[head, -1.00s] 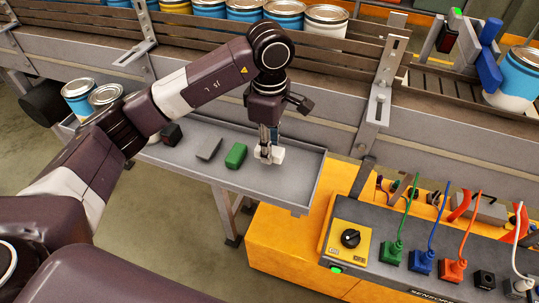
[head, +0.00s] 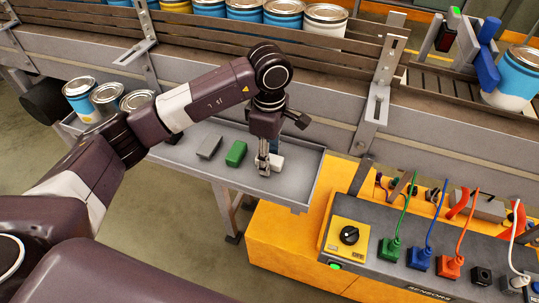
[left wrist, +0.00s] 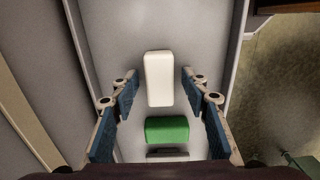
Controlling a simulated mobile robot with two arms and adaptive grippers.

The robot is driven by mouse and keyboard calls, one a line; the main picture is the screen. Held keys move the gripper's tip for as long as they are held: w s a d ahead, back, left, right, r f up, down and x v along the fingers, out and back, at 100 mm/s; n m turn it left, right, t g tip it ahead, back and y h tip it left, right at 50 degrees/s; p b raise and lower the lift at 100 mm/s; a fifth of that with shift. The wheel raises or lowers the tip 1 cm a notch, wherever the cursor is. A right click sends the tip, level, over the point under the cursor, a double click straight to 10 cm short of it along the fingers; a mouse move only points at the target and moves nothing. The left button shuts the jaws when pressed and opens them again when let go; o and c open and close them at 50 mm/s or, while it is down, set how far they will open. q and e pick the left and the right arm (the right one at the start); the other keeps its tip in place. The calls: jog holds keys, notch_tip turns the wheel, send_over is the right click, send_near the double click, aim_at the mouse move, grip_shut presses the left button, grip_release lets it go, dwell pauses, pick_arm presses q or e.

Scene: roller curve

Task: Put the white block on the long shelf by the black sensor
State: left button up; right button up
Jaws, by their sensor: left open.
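The white block (head: 278,162) lies on the long grey shelf (head: 300,182) near its right end, right of a green block (head: 236,153). My left gripper (head: 264,170) points down at the white block and partly covers it in the head view. In the left wrist view the gripper (left wrist: 160,76) is open, with the white block (left wrist: 159,78) between and slightly beyond its fingertips, gaps on both sides. The green block (left wrist: 167,130) is closer to the palm. A dark sensor (head: 446,34) with a green light stands at the conveyor, upper right. My right gripper is not in view.
A grey block (head: 209,146) lies left of the green one. Several paint cans (head: 83,98) stand at the shelf's left end. The conveyor (head: 210,58) runs above and behind. A yellow cabinet with a sensor panel (head: 420,248) and coloured plugs stands at right.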

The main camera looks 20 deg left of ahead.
pick_arm(q)
notch_tip(320, 180, up, 12)
jog(key=b, duration=0.2)
jog(key=shift+b, duration=0.4)
dwell(0.5)
